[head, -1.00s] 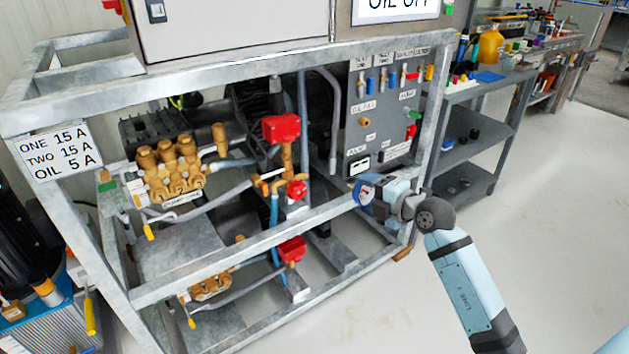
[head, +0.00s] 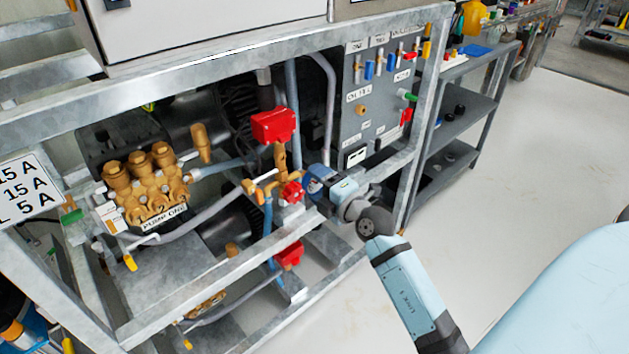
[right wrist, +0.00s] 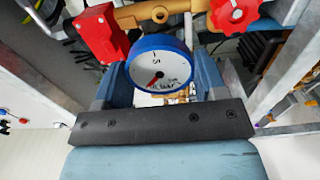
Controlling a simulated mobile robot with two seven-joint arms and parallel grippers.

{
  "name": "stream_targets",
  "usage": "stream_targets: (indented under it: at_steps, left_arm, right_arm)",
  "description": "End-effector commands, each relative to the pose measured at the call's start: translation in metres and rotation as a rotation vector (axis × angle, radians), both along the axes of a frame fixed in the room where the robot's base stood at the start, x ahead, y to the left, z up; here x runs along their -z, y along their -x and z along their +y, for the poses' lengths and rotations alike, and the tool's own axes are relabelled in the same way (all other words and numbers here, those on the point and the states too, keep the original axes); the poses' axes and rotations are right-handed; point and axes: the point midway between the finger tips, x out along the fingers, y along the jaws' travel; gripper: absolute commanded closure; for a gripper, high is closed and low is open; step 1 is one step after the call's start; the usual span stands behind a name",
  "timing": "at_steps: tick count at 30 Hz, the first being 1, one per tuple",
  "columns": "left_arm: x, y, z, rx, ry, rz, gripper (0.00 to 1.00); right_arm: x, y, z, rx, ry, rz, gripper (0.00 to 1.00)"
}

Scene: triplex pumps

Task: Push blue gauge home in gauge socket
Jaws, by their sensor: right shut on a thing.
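The blue gauge (right wrist: 160,72) has a blue rim, a white face and a red needle. My right gripper (right wrist: 160,82) is shut on it, with one finger on each side and the face turned to the wrist camera. In the head view the gauge (head: 314,188) shows at the tip of my right gripper (head: 322,184), close to the red-handled brass pipework. A brass fitting (right wrist: 160,14) lies just beyond the gauge in the right wrist view. The gauge's back and stem are hidden, so I cannot tell whether it touches a socket. My left gripper is not in view.
A red valve handle (right wrist: 233,14) and a red box (right wrist: 100,33) flank the brass fitting. The brass pump (head: 150,190) stands left in the grey frame. The frame's lower rail (head: 220,280) and right post (head: 417,130) are near my right arm. Open floor lies right.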

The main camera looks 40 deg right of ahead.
Motion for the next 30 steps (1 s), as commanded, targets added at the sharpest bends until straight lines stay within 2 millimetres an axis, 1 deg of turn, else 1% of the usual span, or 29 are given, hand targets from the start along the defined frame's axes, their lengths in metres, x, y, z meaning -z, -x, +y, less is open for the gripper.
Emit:
stream_targets:
  at_steps: [5, 11, 21, 27, 30]
  left_arm:
    - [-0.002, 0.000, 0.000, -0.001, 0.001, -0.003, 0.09]
    - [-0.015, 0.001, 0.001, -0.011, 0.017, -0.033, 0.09]
    - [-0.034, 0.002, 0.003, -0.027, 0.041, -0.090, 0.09]
    - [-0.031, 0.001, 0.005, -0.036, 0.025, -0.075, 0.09]
    - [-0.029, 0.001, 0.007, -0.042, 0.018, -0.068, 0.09]
  right_arm:
    - [-0.001, 0.000, 0.000, -0.001, -0.001, -0.001, 0.73]
    - [-0.003, 0.004, 0.001, -0.004, -0.003, -0.005, 0.73]
    - [-0.003, -0.032, 0.003, -0.004, -0.003, -0.007, 0.73]
    - [-0.002, -0.047, 0.004, -0.004, -0.002, -0.007, 0.73]
    - [-0.001, -0.052, 0.005, -0.004, -0.002, -0.006, 0.73]
